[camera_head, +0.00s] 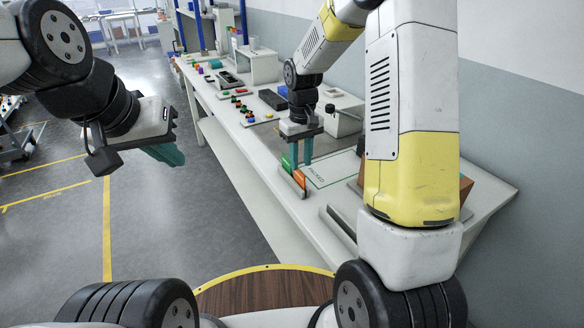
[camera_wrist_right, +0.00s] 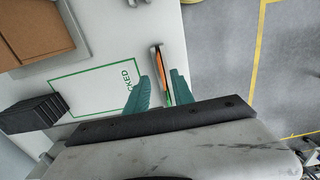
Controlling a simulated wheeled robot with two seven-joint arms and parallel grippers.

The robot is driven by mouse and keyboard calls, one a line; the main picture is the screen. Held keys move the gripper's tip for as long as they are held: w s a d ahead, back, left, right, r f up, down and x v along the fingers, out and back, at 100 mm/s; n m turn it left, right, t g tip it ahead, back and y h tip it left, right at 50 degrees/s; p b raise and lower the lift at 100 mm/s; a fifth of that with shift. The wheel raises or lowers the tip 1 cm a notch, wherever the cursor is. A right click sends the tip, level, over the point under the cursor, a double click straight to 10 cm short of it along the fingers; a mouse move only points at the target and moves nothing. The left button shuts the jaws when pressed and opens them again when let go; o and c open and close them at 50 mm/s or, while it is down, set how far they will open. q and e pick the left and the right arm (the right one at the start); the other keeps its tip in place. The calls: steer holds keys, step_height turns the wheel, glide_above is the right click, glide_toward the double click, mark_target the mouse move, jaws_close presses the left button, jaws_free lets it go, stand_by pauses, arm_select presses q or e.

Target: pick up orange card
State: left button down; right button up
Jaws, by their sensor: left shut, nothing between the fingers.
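The orange card (camera_head: 299,178) stands near the front edge of the white table, in a narrow slot-like holder. It also shows in the right wrist view (camera_wrist_right: 158,66) as a thin orange strip, with its near end partly hidden by the gripper. A green card (camera_head: 286,163) is just behind it in the head view. My right gripper (camera_head: 301,163) points down above the cards. Its teal fingers (camera_wrist_right: 160,78) are apart, one on each side of the orange strip's line, with visible gaps. My left gripper (camera_head: 168,154) is shut and empty over the floor, away from the table.
A green outlined rectangle (camera_wrist_right: 96,84) with lettering lies on the table beside the cards. A brown box (camera_wrist_right: 33,30) and a black ridged block (camera_wrist_right: 32,114) stand beyond it. Several small coloured parts (camera_head: 242,106) lie further along the table. The floor (camera_head: 150,220) left of the table is clear.

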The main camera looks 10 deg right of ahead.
mark_target(300, 172)
step_height(300, 172, down, 5)
steer(key=shift+w+a+r, duration=0.1)
steer(key=shift+a, duration=0.05)
jaws_close()
